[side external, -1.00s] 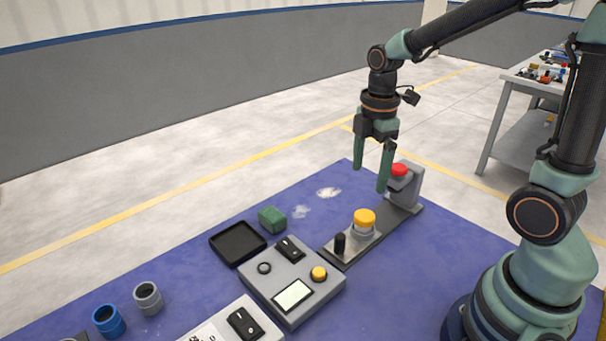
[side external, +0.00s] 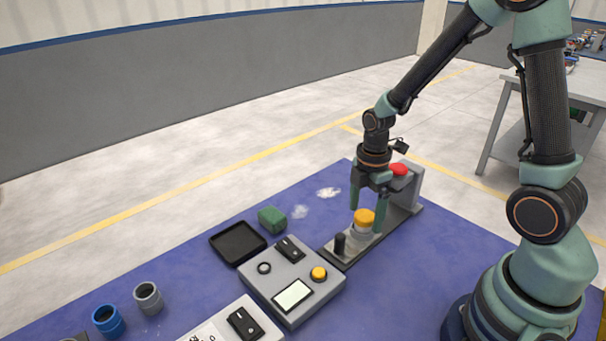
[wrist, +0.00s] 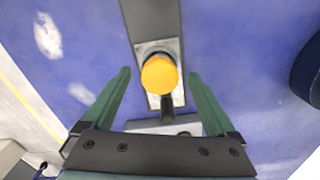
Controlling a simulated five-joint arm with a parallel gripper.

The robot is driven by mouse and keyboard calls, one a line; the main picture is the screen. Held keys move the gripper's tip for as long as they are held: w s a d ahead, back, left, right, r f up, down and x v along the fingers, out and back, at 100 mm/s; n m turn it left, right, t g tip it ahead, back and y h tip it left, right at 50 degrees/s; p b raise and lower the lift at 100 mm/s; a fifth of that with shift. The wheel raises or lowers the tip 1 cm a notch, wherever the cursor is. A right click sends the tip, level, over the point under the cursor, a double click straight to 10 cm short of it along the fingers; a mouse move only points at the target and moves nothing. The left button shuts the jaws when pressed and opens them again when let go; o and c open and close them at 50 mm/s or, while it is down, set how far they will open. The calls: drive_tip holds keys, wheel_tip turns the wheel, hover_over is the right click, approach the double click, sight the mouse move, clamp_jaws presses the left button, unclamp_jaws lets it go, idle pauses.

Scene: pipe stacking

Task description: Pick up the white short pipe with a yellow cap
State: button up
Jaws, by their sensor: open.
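The yellow cap (side external: 365,217) tops a short white-grey pipe (side external: 362,232) that stands upright on a dark fixture with a light plate. In the wrist view the yellow cap (wrist: 160,74) shows from above, between and a little beyond the fingertips, and hides most of the pipe. My gripper (side external: 366,217) is open and points down, its green fingers on either side of the cap. In the wrist view my gripper (wrist: 160,75) shows a clear gap between each finger and the cap.
The fixture (side external: 405,216) carries a black knob (side external: 340,243) and an upright bracket with a red button (side external: 398,169). Blue (side external: 108,320) and grey (side external: 148,298) pipes stand farther left.

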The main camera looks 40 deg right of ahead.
drive_tip(key=shift+f, duration=0.75)
drive_tip(key=c, duration=1.5)
clamp_jaws()
drive_tip(key=shift+r, duration=0.15)
